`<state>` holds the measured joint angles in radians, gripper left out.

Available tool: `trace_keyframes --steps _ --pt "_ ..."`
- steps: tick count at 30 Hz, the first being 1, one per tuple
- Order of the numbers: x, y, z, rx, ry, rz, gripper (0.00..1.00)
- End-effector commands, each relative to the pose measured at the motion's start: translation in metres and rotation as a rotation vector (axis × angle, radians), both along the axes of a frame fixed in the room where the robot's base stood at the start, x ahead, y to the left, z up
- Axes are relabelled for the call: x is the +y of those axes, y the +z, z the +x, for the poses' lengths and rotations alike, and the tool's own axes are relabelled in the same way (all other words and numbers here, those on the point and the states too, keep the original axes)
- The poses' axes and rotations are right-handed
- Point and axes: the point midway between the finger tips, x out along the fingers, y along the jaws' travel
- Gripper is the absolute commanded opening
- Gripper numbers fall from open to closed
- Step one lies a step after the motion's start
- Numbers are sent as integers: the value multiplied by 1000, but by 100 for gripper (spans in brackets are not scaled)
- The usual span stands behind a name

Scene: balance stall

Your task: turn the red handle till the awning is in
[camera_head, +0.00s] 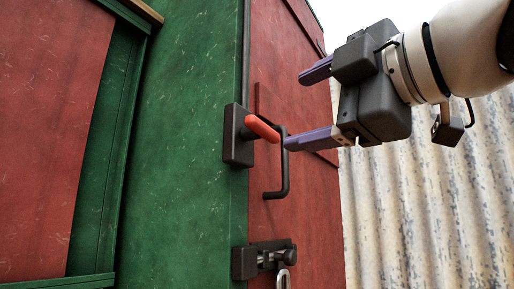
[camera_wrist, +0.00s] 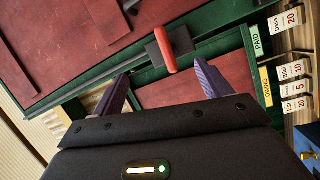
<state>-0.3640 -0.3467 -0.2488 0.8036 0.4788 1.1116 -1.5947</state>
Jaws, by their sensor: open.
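The red handle (camera_head: 262,129) sticks out from a dark square plate (camera_head: 237,140) on the green post of the stall. In the wrist view the red handle (camera_wrist: 165,48) lies just beyond the fingertips, roughly between their lines. My gripper (camera_head: 295,110) has purple fingers spread wide and empty; it is to the right of the handle in the head view, the lower fingertip close to the handle's end. Whether they touch cannot be told. In the wrist view my gripper (camera_wrist: 161,70) is open with nothing between its fingers. The awning cannot be made out in either view.
A black door pull (camera_head: 284,170) sits just below the handle on the red door (camera_head: 305,210). Lower is a bolt (camera_head: 265,259) with a padlock (camera_head: 283,279). A corrugated wall (camera_head: 420,215) stands at right. Name and number cards (camera_wrist: 285,22) line the wrist view's right side.

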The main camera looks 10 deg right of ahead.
Motion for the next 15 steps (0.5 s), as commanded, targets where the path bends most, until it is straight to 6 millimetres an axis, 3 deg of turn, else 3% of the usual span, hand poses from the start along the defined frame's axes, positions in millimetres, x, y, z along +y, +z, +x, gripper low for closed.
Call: trace_keyframes --steps 4,10,15 --pt "-9 4 -7 126 112 339 95" --pt "-21 -5 3 344 298 769 95" --pt "-18 -18 17 538 466 1040 95"
